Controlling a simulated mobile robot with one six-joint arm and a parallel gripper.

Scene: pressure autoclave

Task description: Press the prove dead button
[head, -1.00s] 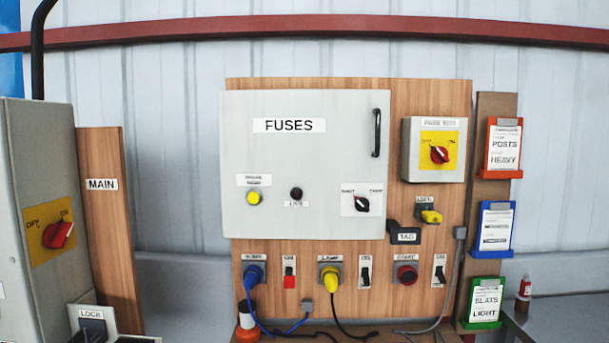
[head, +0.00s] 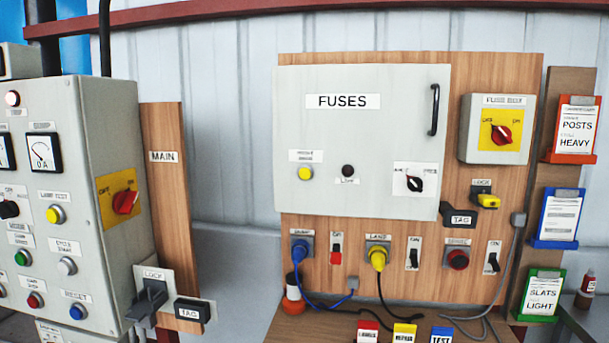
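The grey FUSES box (head: 360,210) is mounted on a wooden board, its door shut. On the door's lower left is a round yellow button (head: 305,173) under a two-line label (head: 306,156) too blurred to read surely; it may be the prove dead button. Right of it is a small dark lamp or button (head: 347,171) with a small label below. A black rotary switch (head: 414,184) sits further right on the door. Nothing covers these controls. My gripper is in no view.
A grey control cabinet (head: 90,100) with buttons and a red switch (head: 125,201) stands at left. A fuse box switch (head: 502,134), plugs and hanging cables surround the FUSES box. A black door handle (head: 434,110) sticks out. Coloured card holders (head: 573,130) hang at right.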

